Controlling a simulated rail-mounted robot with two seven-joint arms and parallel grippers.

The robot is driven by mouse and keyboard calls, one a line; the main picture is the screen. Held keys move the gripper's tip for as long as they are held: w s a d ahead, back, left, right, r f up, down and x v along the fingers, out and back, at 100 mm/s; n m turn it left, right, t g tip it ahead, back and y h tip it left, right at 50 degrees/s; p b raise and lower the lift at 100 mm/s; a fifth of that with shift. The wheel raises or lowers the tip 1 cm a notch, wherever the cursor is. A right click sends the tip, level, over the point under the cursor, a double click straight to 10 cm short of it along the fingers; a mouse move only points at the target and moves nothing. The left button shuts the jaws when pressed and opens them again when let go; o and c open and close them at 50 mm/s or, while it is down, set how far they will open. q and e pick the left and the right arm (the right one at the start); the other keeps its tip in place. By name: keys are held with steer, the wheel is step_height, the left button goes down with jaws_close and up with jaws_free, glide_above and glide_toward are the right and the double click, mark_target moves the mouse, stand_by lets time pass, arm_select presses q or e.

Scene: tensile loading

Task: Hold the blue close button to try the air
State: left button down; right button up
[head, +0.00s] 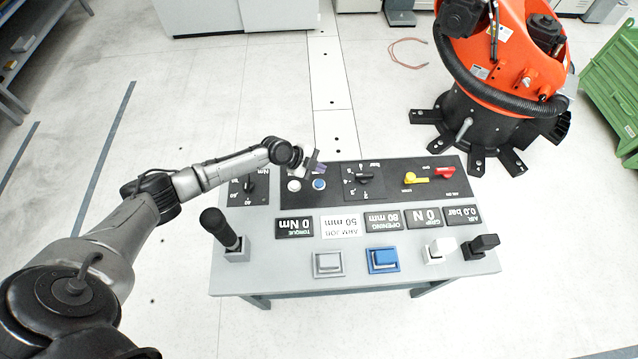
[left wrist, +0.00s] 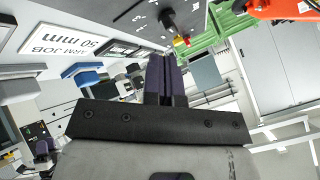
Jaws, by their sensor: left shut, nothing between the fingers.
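A large square blue button (head: 382,260) sits on the front of the grey console (head: 340,285), beside a square grey button (head: 328,264). A small round blue button (head: 319,184) is on the black back panel next to a round white one (head: 294,185). No readable label tells which blue button is the close one. My left gripper (head: 319,168) is over the back panel, just behind the small blue button; contact cannot be told. Its purple fingers (left wrist: 165,78) are shut and empty in the left wrist view. The air display (head: 461,215) reads 0.0 bar. My right gripper is out of view.
A black joystick (head: 221,228) stands upright at the console's left. Yellow (head: 416,178) and red (head: 445,172) handles and a black knob (head: 364,178) rise from the back panel. An orange robot (head: 505,60) stands behind on the right.

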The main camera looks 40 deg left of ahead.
mark_target(319, 184)
arm_select(q)
step_height(319, 184, down, 6)
steer(key=b, duration=0.3)
steer(key=shift+r+b, duration=0.15)
steer(key=shift+b, duration=0.2)
steer(key=shift+f+b, duration=0.35)
steer(key=shift+b, duration=0.15)
stand_by(0.3)
stand_by(0.8)
steer(key=shift+f, duration=0.1)
steer(key=shift+f+b, duration=0.3)
steer(key=shift+b, duration=0.45)
